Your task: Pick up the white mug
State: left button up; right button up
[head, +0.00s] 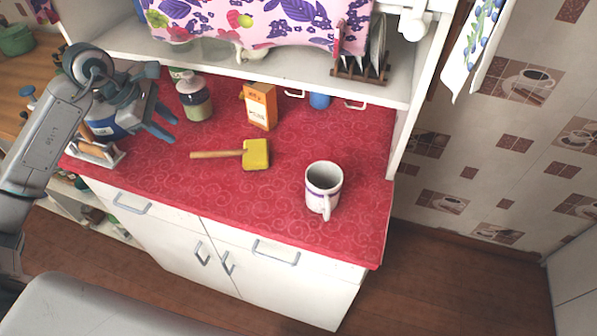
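The white mug (323,189) stands upright on the red patterned counter (265,203), near its right front part. It has a dark band, and its handle faces the front edge. My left gripper (172,105) is at the upper left, over the left part of the counter and well away from the mug. Its fingers are spread apart, and I see nothing held between them. My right gripper is not in view.
A yellow-headed mallet (256,154) lies left of the mug. An orange box (260,106), a jar (194,98) and a blue cup (319,100) stand behind. A shelf (290,72) with a plate rack (360,69) overhangs the back. Counter around the mug is clear.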

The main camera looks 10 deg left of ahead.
aim_at(323, 179)
jog(key=k+l, duration=0.1)
jog(key=l, duration=0.3)
jog(key=k+l, duration=0.1)
jog(key=l, duration=0.65)
jog(key=k+l, duration=0.15)
jog(key=l, duration=0.25)
